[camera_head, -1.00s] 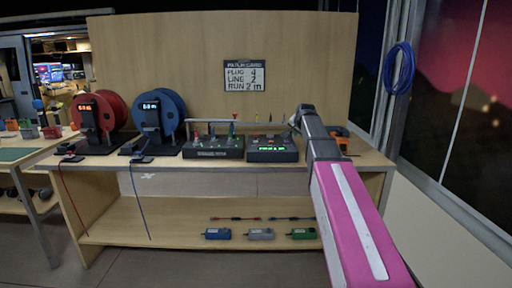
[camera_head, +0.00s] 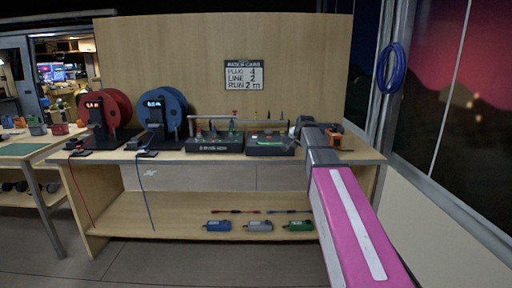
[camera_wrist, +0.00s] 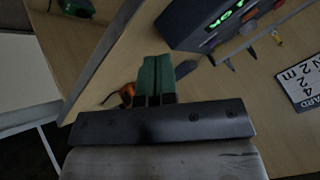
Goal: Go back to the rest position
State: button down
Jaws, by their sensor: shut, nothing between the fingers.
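My gripper (camera_wrist: 156,78) shows in the wrist view as two green-tipped fingers close together, with nothing between them. In the head view my pink and grey arm reaches over the right part of the bench (camera_head: 225,160), and the fingers are mostly hidden behind its end. The gripper is above the bench top, to the right of the dark box with a green display (camera_head: 270,144). That box also shows at the top of the wrist view (camera_wrist: 195,22), apart from the fingers.
A red reel (camera_head: 117,105) and a blue reel (camera_head: 172,108) stand on the bench's left. Another dark device (camera_head: 215,145) sits mid-bench. An orange item (camera_head: 346,139) lies right of my arm. Small blue, grey and green boxes (camera_head: 299,226) rest on the shelf. A card (camera_head: 244,75) hangs behind.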

jog(key=s+f+n+g, duration=0.7)
jog(key=s+f+g, duration=0.1)
jog(key=s+f, duration=2.5)
jog(key=shift+s+a+f+h, duration=0.2)
jog(key=shift+s+h, duration=0.2)
jog(key=shift+s, duration=0.3)
